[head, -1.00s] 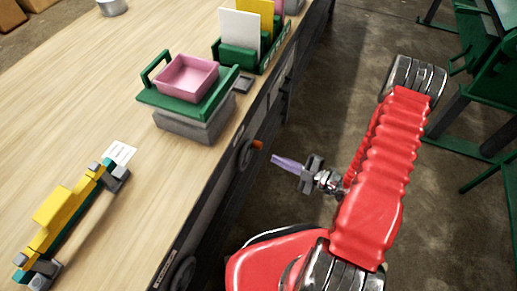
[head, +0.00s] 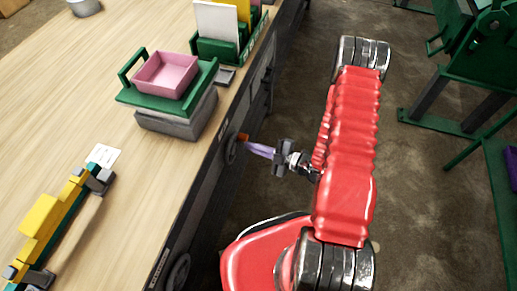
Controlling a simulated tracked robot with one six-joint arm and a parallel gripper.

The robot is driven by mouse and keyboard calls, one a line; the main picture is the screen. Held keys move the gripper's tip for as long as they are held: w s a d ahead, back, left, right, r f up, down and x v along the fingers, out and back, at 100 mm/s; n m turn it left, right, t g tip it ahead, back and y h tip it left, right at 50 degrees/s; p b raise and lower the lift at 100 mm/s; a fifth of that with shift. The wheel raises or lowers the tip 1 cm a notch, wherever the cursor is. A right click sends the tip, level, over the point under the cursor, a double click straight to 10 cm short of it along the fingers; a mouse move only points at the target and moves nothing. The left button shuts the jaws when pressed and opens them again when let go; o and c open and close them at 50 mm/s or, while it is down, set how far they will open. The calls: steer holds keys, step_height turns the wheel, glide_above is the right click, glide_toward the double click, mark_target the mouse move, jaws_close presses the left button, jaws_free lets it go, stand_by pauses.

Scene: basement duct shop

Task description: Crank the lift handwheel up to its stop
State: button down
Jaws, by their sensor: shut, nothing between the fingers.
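The lift handwheel (head: 231,149) is a dark wheel on the front side of the bench, below the tabletop edge, with an orange crank knob (head: 243,137) at its upper right. My gripper (head: 249,147) has purple fingers that are shut with nothing between them. Its fingertips are right at the orange knob, just below and beside it; I cannot tell whether they touch. The lift is a green-framed platform (head: 130,98) on a grey base (head: 180,120) on the bench, with a pink tray (head: 166,73) on top.
A second dark wheel (head: 178,272) is lower on the bench front. A green rack (head: 225,48) with cards stands behind the lift. Green-framed furniture (head: 468,85) stands at right; floor between is clear.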

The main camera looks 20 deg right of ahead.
mark_target(244, 139)
steer(key=w+a+f, duration=0.1)
steer(key=w+f, duration=0.2)
steer(key=w, duration=0.2)
steer(key=shift+w+a+f, duration=0.15)
steer(key=shift+w, duration=0.2)
stand_by(0.3)
steer(key=shift+w+d+f, duration=0.3)
steer(key=shift+d+f, duration=0.05)
steer(key=shift+f, duration=0.1)
steer(key=shift+d, duration=0.1)
steer(key=shift+s+d, duration=0.3)
steer(key=shift+d, duration=0.1)
steer(key=v, duration=1.2)
steer(key=shift+s+r, duration=0.25)
steer(key=shift+s, duration=0.25)
